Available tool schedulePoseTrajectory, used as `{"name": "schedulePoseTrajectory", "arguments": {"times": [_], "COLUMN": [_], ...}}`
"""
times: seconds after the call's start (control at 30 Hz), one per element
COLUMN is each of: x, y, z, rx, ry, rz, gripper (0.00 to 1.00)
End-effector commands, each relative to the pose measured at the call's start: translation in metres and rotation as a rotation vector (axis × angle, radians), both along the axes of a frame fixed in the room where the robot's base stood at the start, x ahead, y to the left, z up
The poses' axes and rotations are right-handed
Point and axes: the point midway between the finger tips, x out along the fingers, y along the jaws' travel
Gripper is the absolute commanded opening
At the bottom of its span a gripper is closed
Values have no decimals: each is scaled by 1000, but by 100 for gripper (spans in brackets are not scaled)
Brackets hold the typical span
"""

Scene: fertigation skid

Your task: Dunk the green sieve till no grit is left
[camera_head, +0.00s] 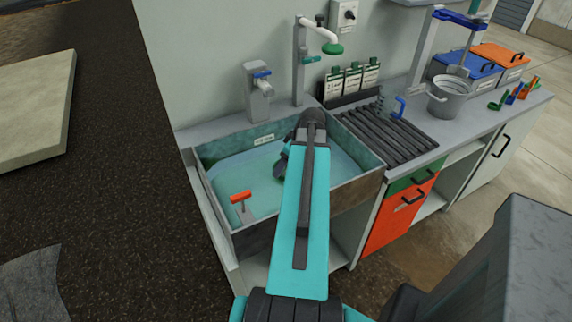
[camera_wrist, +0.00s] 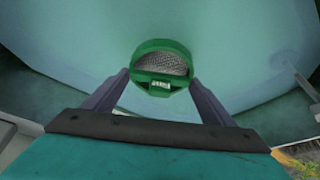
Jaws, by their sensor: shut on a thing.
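The green sieve (camera_wrist: 163,55), a green ring with grey mesh, shows in the wrist view between the fingers of my gripper (camera_wrist: 160,84). My gripper is shut on it by a tab at its near side. I cannot tell whether grit lies on the mesh. In the head view my arm reaches over the basin (camera_head: 262,234) and hides most of the gripper; a bit of the sieve (camera_head: 279,168) shows left of the arm, at or just above the pale blue-green water (camera_head: 222,178). Whether it touches the water is unclear.
An orange T-handle (camera_head: 240,197) stands in the basin's near left. A blue-handled tap (camera_head: 260,78) and a green-tipped spout (camera_head: 331,48) stand behind.

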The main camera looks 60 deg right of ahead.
Motion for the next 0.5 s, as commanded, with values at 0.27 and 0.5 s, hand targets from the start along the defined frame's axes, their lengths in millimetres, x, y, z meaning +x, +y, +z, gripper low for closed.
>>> {"name": "schedulePoseTrajectory", "arguments": {"times": [0.27,0.5], "x": [0,0], "y": [0,0], "z": [17,29], "rx": [-1,-1], "ry": [0,-1], "rz": [0,0], "gripper": [55,55]}}
